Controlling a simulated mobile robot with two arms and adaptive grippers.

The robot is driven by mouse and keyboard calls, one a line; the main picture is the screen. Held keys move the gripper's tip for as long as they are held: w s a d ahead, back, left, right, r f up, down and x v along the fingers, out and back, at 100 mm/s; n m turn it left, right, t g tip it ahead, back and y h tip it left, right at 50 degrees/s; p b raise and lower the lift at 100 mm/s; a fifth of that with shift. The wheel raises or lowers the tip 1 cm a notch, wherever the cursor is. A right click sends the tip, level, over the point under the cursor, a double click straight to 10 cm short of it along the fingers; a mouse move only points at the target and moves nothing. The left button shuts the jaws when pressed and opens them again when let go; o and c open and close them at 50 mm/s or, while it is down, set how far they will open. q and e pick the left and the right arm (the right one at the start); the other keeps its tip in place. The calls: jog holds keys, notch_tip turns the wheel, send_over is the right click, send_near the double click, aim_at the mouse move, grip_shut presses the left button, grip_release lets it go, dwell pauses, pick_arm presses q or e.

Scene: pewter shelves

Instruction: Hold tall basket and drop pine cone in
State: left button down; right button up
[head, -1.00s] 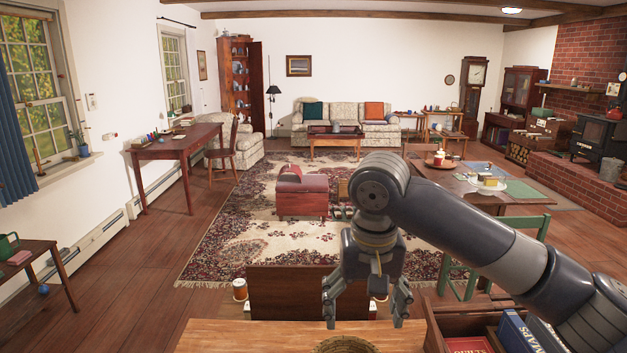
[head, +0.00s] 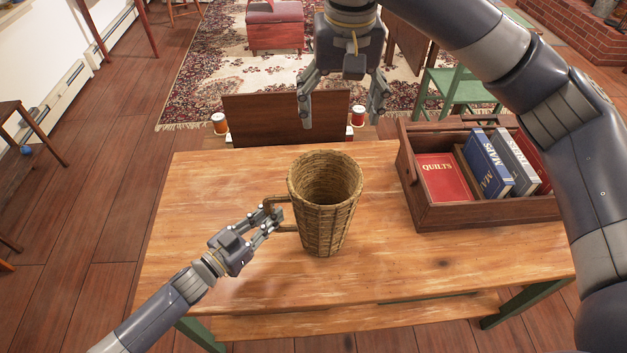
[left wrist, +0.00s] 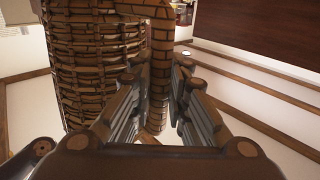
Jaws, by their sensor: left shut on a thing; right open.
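The tall woven basket (head: 325,222) stands upright on the wooden table, its round mouth open toward me. Its handle sticks out on the left side. My left gripper (head: 268,220) is shut on that handle. In the left wrist view the fingers (left wrist: 154,105) sit on either side of the handle (left wrist: 160,62), with the basket wall (left wrist: 92,62) to the left. My right gripper (head: 342,108) is open and points down, above and beyond the basket's rim. Nothing shows between its fingers. I see no pine cone in these frames.
A wooden crate (head: 482,215) of books stands on the table (head: 210,250) to the right of the basket. The table's left side is clear.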

pick_arm(q)
jog(key=shift+a+f, duration=0.1)
jog(key=shift+f, duration=0.05)
jog(key=c, duration=1.5)
grip_release()
jog(key=shift+o, duration=0.2)
jog(key=v, duration=1.2)
